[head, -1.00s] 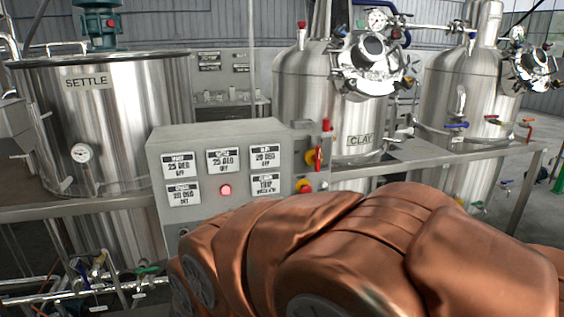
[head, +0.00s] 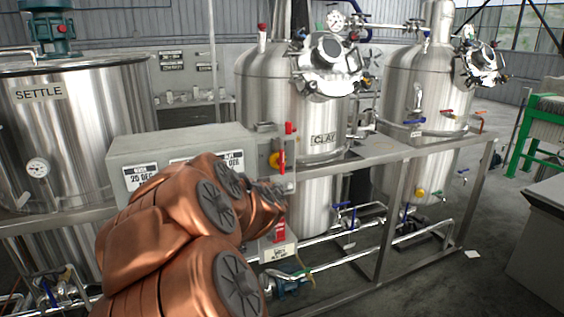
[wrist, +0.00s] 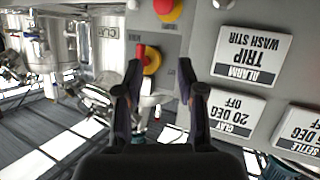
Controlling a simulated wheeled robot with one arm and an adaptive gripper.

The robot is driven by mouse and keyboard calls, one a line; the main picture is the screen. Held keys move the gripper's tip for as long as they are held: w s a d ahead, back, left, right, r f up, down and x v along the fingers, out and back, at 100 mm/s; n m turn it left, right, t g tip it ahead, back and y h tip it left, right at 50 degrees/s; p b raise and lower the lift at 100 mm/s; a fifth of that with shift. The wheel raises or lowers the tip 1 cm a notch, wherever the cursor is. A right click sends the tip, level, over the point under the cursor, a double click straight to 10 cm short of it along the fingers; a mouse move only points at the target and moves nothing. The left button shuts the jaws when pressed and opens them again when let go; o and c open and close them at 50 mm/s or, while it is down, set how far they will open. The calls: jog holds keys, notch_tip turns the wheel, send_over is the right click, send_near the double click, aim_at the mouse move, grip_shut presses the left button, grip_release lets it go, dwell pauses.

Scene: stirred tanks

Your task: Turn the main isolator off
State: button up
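A switch with a red handle on a yellow disc (head: 277,161) is on the right side of the grey control cabinet (head: 180,145), below an upright red lever (head: 289,128). A red part (head: 279,232) shows lower down, above a small label too small to read. I cannot tell from labels which one is the main isolator. The wrist view is upside down. There, my gripper (wrist: 160,66) is open and empty, with a red-and-yellow switch (wrist: 150,60) between its fingertips in the picture; contact is not visible. In the head view my arm hides the gripper.
A red-and-yellow knob (wrist: 168,8) is also on the panel in the wrist view, near the ALARM TRIP label (wrist: 250,55). The steel bench frame (head: 400,150), pipes and CLAY tank (head: 310,110) stand close by. Open floor (head: 450,285) lies at right.

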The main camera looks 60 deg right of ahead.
aim_at(283, 165)
jog(key=shift+s+d+r+n+t+y+p, duration=0.65)
jog(key=shift+d+n+t+y+p, duration=0.55)
jog(key=shift+d+t, duration=3.1)
jog(key=shift+g+h, duration=0.4)
jog(key=shift+g, duration=0.2)
jog(key=shift+s+d+p+x, duration=0.15)
jog(key=shift+p+x, duration=0.3)
jog(key=shift+x, duration=1.6)
jog(key=shift+s+d+p+x, duration=0.15)
jog(key=shift+p+x, duration=0.3)
jog(key=shift+x, duration=1.65)
jog(key=shift+r, duration=0.1)
jog(key=shift+n, duration=0.3)
grip_shut()
